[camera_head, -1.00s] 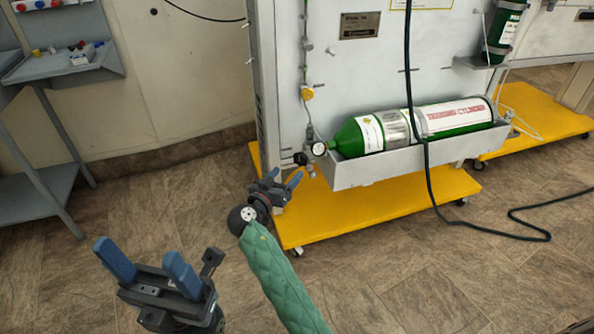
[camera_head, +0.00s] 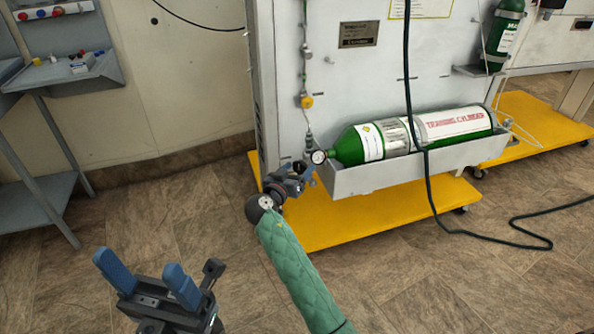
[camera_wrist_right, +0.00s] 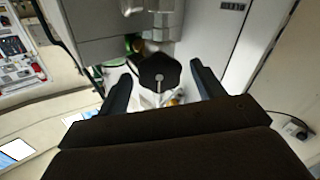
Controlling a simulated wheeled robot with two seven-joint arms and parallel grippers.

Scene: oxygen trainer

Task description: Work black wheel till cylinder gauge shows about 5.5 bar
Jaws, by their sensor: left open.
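The black wheel (camera_wrist_right: 157,73) shows in the right wrist view, between and slightly ahead of the two blue fingertips of my right gripper (camera_wrist_right: 160,75). That gripper is open, with gaps on both sides of the wheel. In the head view my right gripper (camera_head: 301,177) is at the valve by the cylinder's neck and mostly hides the wheel. The round cylinder gauge (camera_head: 318,157) is just above right of it; its reading is too small to tell. The green training cylinder (camera_head: 345,148) lies in a grey trough. My left gripper (camera_head: 136,266) is open and empty at lower left.
The white panel stand (camera_head: 285,60) rises behind the valve on a yellow wheeled base (camera_head: 340,232). A dark hose (camera_head: 428,190) hangs across the trough and runs over the floor. A grey bench (camera_head: 40,75) stands at far left. The floor in front is clear.

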